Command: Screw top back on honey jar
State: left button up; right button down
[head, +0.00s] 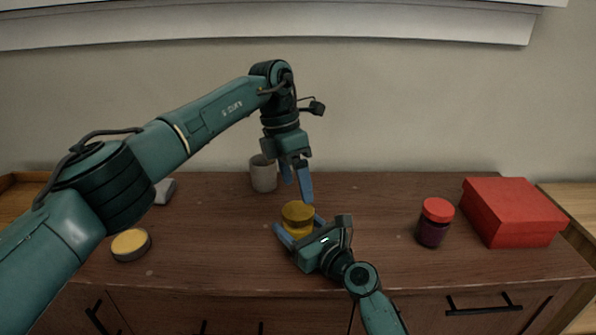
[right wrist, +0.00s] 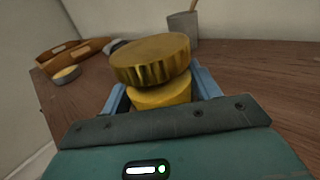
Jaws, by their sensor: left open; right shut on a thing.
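The honey jar (head: 297,231) is yellow and stands upright near the middle of the brown cabinet top. Its gold ribbed lid (head: 298,212) rests on top of it. In the right wrist view the lid (right wrist: 150,60) looks slightly tilted and set off to the left over the jar (right wrist: 163,95); whether the threads engage cannot be seen. My right gripper (head: 300,226) is shut on the jar body, with its blue fingers on either side. My left gripper (head: 298,190) points down, open and empty, just above the lid.
A round yellow-topped tin (head: 131,244) and a small grey object (head: 165,190) are on the left. A red-lidded dark jar (head: 434,224) and a red box (head: 512,212) stand right. The top between is clear.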

aim_at(298, 210)
pick_arm(q)
jog(key=n, duration=0.4)
jog(key=shift+d+r+y, duration=0.1)
jog(key=shift+r+y, duration=0.15)
jog(key=shift+y, duration=0.05)
jog(key=n, duration=0.4)
jog(key=shift+s+d+r+t+y, duration=0.1)
jog(key=shift+r+t+y, duration=0.15)
jog(key=shift+t+y, duration=0.05)
jog(key=n, duration=0.5)
jog(key=shift+d+r+n+y, duration=0.1)
jog(key=shift+r+n+y, duration=0.2)
jog(key=shift+n+y, duration=0.1)
jog(key=n, duration=0.4)
jog(key=shift+r+t, duration=0.2)
jog(key=shift+t, duration=0.2)
jog(key=shift+f, duration=0.15)
jog(key=shift+f, duration=3.9)
jog(key=shift+c, duration=0.3)
